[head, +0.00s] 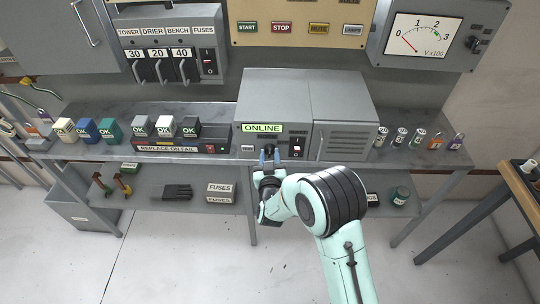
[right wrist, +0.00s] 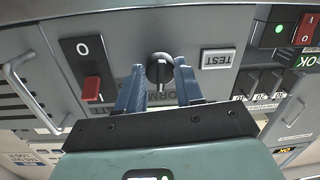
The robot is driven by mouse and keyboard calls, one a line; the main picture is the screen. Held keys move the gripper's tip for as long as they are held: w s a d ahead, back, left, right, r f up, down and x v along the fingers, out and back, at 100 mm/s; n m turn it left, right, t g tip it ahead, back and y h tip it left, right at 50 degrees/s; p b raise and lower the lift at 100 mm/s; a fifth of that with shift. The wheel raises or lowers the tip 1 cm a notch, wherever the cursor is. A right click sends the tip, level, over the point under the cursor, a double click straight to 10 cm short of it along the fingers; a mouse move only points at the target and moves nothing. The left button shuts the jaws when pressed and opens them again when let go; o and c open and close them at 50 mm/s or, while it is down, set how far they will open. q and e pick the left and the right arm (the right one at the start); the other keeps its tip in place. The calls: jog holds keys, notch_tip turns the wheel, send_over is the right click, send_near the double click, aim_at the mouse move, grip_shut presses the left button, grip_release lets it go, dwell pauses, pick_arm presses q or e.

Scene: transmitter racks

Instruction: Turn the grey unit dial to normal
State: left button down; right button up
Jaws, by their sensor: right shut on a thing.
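The grey unit (head: 270,95) stands on the shelf in the middle of the head view, with a lit green ONLINE display (head: 262,128). Its black dial (right wrist: 160,70) shows in the right wrist view, between the blue fingers of my right gripper (right wrist: 160,85). My right gripper is shut on the dial; in the head view the gripper (head: 269,157) reaches the unit's front and hides most of the dial. Upside-down lettering, partly covered by the fingers, shows beside the dial in the wrist view. My left gripper is not in view.
A red rocker switch (right wrist: 91,88) and a TEST button (right wrist: 221,59) flank the dial. Several OK blocks (head: 165,126) stand left of the unit. Small cylinders (head: 402,137) and padlocks stand right of it. A wooden table (head: 520,180) is at the far right.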

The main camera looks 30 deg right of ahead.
jog(key=shift+n, duration=0.6)
jog(key=o, duration=1)
jog(key=v, duration=1.3)
jog(key=shift+s+a, duration=0.1)
jog(key=shift+s, duration=0.1)
